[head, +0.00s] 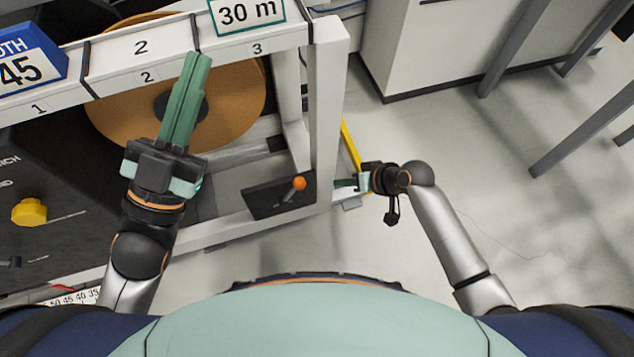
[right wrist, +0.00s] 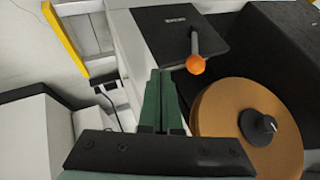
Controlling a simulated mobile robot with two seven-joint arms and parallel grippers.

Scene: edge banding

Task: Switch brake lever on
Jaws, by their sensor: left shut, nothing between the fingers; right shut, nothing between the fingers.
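The brake lever (head: 295,188) has an orange ball knob on a short metal rod, mounted on a black plate (head: 262,200) low on the white frame. In the right wrist view the lever knob (right wrist: 196,64) is beyond and right of my fingertips, apart from them. My right gripper (head: 340,183) is shut and empty beside the frame post, right of the lever; its green fingers also show in the right wrist view (right wrist: 161,75). My left gripper (head: 198,62) is shut and empty, raised in front of a brown roll, away from the lever.
The white frame post (head: 326,110) stands between my right gripper and the lever in the head view. A brown roll (head: 240,95) hangs behind the numbered rail. A yellow knob (head: 29,212) sits on a dark panel at left.

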